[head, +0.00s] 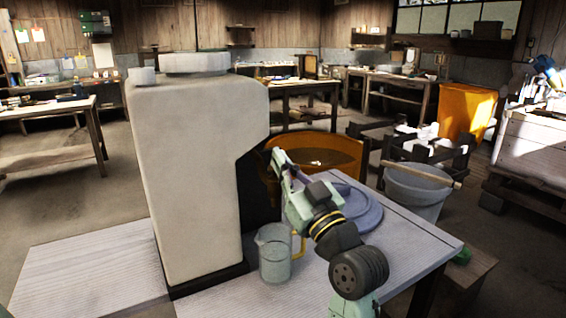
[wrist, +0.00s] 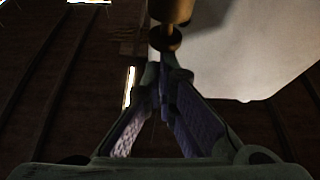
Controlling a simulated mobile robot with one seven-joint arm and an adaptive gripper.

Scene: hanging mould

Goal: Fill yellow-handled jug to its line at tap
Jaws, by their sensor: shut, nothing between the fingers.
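The clear jug (head: 273,256) with its yellow handle (head: 299,245) stands upright on the table, close to the right side of the big pale tank (head: 190,170). Its fill line and any water level are too small to tell. My gripper (head: 278,157) is raised above and behind the jug, beside the tank's overhanging upper part. In the wrist view my gripper (wrist: 165,82) is shut and empty, its fingertips just below a brass tap part (wrist: 165,38). Whether they touch it I cannot tell. The tap is not clearly seen in the head view.
A blue-grey round lid-like thing (head: 357,209) lies on the table (head: 410,243) behind my arm. An orange tub (head: 340,152) and a grey bucket (head: 414,190) stand beyond the table. The table's right front part is clear.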

